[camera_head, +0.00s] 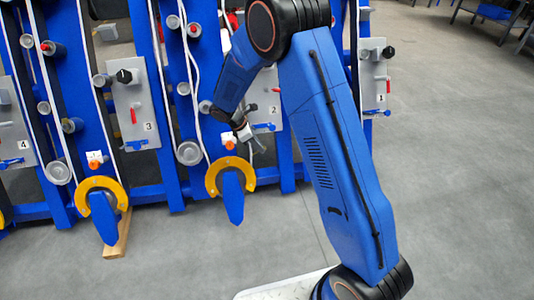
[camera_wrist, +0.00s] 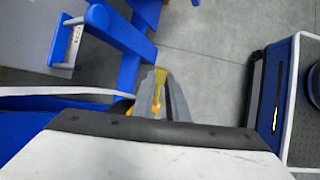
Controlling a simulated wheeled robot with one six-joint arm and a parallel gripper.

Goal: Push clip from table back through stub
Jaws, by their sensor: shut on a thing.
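My gripper (camera_head: 259,147) hangs in front of the blue chassis, beside the panel marked 2 (camera_head: 264,107) and just above and right of a yellow horseshoe-shaped ring. In the wrist view its two grey fingers (camera_wrist: 161,78) are close together, shut on a thin yellow piece (camera_wrist: 157,95), which I take to be the clip. Most of the piece is hidden between the fingers. I cannot make out the clip in the head view. A small orange-and-white part (camera_head: 230,142) sits just left of my gripper above the ring. I cannot tell which part is the stub.
Yellow rings (camera_head: 213,176) and (camera_head: 83,199) hold blue pointed plates low on the chassis. Grey panels with knobs, such as panel 3 (camera_head: 135,100), and rollers stand behind. The grey floor (camera_head: 455,170) to the right is clear. Tables (camera_head: 492,12) stand far back right.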

